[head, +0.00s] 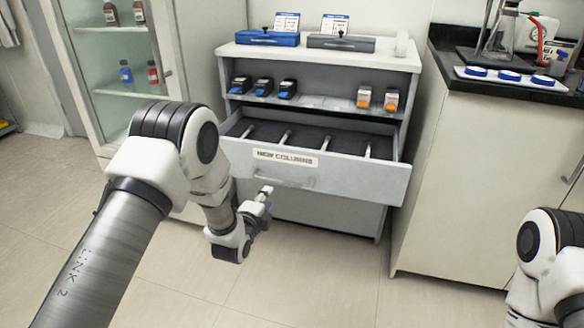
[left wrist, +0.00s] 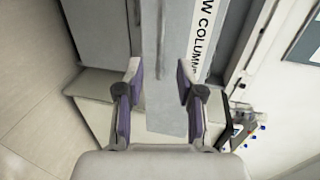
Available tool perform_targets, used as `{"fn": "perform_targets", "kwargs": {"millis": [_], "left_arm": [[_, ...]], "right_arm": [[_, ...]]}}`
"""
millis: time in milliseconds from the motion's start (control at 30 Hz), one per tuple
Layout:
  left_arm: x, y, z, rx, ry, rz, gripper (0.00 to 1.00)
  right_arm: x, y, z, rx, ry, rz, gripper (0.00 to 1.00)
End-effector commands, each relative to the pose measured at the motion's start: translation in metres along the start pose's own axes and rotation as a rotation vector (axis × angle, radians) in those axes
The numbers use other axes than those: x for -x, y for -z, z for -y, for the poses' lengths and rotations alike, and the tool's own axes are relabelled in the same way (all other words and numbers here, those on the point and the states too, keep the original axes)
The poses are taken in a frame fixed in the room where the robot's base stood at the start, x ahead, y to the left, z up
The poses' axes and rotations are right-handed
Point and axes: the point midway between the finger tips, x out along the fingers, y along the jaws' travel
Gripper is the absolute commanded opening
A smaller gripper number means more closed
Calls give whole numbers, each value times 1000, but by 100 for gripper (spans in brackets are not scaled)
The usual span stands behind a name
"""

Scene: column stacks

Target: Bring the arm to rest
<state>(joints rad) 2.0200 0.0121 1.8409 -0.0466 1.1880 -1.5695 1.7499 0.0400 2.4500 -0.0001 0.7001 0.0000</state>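My left arm comes in from the left in the head view. Its gripper (head: 264,195) is below and in front of the open drawer (head: 330,176), whose front bears the label "NEW COLUMNS". In the left wrist view the two fingers of the left gripper (left wrist: 160,90) stand apart with nothing between them. The drawer front (left wrist: 172,70) shows beyond the fingers in that view. I cannot tell from the frames whether the fingers touch the drawer. My right arm shows at the lower right of the head view, and its gripper is out of the frame.
The grey cabinet (head: 412,64) holds several boxes on its shelf, with blue and dark cases on top. A glass-door cabinet (head: 165,40) stands at left. A dark counter (head: 450,72) with a white tray (head: 490,74) stands at right. The floor in front is clear.

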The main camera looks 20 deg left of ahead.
Motion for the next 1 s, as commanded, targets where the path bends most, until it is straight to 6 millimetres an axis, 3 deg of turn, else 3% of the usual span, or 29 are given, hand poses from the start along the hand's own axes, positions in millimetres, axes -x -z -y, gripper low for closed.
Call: {"fn": "perform_targets", "kwargs": {"millis": [67,133,267,400,500,600,700,800,900,967,1000], "left_arm": [[0,0,-5,0,-8,0,37],[3,-1,-25,3,-38,1,37],[38,-2,-98,13,-195,7,37],[118,-2,-197,196,-501,62,37],[189,0,-250,421,-726,174,37],[258,2,-284,653,-910,345,37],[319,4,-300,872,-1037,557,37],[363,7,-303,1068,-1095,781,37],[386,8,-305,1236,-1088,982,37],[390,8,-306,1336,-1053,1086,37],[394,8,-288,1371,-1034,1114,37]], "right_arm": [[0,0,0,0,0,0,40],[0,0,0,0,0,0,40],[0,0,0,0,0,0,40],[0,0,0,0,0,0,40],[0,0,0,0,0,0,40],[0,0,0,0,0,0,40],[0,0,0,0,0,0,40],[0,0,0,0,0,0,40],[0,0,0,0,0,0,40],[0,0,0,0,0,0,40],[17,0,0,0,0,1,40]]}}
